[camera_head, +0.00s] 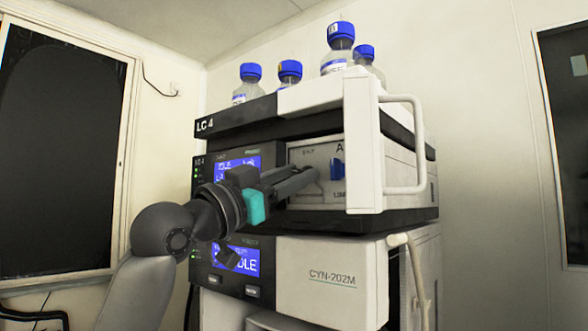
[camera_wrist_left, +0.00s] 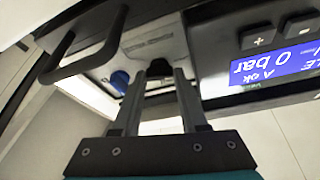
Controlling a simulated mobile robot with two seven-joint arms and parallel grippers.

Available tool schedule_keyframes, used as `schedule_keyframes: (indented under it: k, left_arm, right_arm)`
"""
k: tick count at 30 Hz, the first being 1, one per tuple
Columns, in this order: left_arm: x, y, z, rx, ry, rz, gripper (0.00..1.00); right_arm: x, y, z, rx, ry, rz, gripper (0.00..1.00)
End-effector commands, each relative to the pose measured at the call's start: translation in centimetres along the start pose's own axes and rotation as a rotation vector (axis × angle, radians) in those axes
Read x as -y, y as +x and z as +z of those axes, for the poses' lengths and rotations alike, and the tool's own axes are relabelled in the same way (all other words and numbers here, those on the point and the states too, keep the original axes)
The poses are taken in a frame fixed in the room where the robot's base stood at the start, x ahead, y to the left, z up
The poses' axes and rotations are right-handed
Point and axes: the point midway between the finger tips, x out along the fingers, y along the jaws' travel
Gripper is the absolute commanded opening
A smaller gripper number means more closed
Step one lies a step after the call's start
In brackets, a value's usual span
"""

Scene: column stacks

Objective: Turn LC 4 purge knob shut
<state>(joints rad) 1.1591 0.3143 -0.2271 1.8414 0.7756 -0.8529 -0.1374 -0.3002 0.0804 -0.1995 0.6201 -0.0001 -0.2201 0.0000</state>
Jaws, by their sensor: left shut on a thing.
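The stack marked LC 4 (camera_head: 205,124) stands in the middle of the head view. My left gripper (camera_head: 308,178) reaches in from the left to the pale front panel of its upper module. In the left wrist view its fingers (camera_wrist_left: 160,76) are shut on a small dark knob (camera_wrist_left: 158,66) at that panel. The knob is mostly hidden by the fingertips, so its turn angle cannot be told. A blue knob (camera_head: 337,168) sits just right of the fingertips, apart from them; it also shows in the left wrist view (camera_wrist_left: 120,79). My right gripper is not in view.
A white bar handle (camera_head: 419,145) juts out at the right of the upper module. A lit blue display (camera_wrist_left: 275,62) with buttons is beside the fingers. Several blue-capped bottles (camera_head: 340,48) stand on top. A lower module (camera_head: 331,281) is below.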

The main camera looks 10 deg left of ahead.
Motion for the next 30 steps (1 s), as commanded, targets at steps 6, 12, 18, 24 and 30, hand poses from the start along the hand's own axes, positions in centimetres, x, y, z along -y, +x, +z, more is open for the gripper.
schedule_keyframes:
  k: [6,12,18,24,30]
  left_arm:
    - [0.4,0.1,-0.2,0.009,0.19,0.077,0.0]
    - [0.5,0.2,-0.3,0.008,0.363,0.15,0.0]
    - [0.6,0.2,-0.4,0.006,0.536,0.223,0.0]
    - [0.7,0.2,-0.4,0.003,0.71,0.296,0.0]
    - [0.7,0.2,-0.5,0.001,0.88,0.367,0.0]
  right_arm:
    - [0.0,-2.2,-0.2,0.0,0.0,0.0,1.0]
    - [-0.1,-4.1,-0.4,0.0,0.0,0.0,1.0]
    - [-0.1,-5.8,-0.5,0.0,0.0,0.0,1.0]
    - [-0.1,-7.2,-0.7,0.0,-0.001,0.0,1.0]
    - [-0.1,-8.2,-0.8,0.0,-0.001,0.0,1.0]
